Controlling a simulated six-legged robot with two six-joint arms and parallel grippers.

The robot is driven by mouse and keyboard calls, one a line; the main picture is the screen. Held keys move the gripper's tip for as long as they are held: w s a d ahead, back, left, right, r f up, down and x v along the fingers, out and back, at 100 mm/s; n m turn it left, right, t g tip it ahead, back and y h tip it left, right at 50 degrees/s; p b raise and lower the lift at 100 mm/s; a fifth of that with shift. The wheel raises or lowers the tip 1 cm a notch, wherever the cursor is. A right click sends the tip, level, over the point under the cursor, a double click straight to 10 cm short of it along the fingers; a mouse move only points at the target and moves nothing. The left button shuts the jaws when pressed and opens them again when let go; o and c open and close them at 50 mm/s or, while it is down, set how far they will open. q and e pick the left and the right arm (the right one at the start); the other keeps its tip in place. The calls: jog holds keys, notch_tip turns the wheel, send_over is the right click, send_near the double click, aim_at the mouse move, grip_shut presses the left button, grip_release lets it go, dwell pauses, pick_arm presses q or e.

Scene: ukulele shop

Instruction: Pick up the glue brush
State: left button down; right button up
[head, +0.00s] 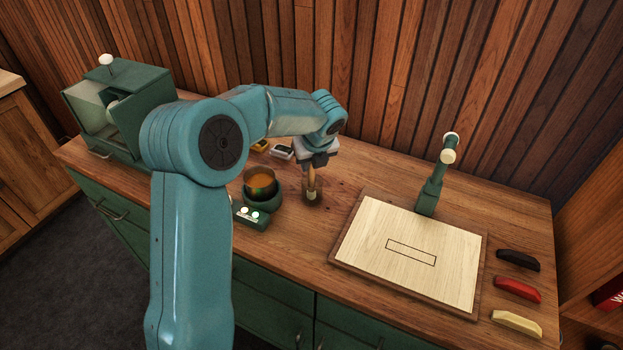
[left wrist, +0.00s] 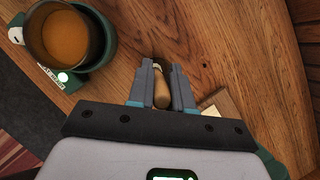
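The glue brush (head: 311,181) has a wooden handle and a paler lower end. It hangs upright below my left gripper (head: 316,160), right of the glue pot (head: 260,184). In the left wrist view the brush handle (left wrist: 161,90) lies between the two fingers of my left gripper (left wrist: 161,80), which close on it from both sides. The upper handle is partly hidden by the gripper in the head view. I cannot tell whether its lower end touches the bench. My right gripper is not in view.
The glue pot sits on a green warmer (head: 249,216). A wooden board (head: 372,235) with a green clamp post (head: 431,190) stands to the right. Black, red and cream pieces (head: 517,290) lie at the right edge. A green box (head: 140,90) stands at the back left.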

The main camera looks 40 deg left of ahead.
pick_arm(q)
jog(key=shift+d, duration=0.1)
jog(key=shift+r, duration=0.1)
jog(key=shift+w+r, duration=0.1)
jog(key=shift+r, duration=0.15)
notch_tip(320, 180, up, 19)
jog(key=p, duration=0.1)
jog(key=shift+r+p, duration=0.15)
jog(key=shift+p, duration=0.2)
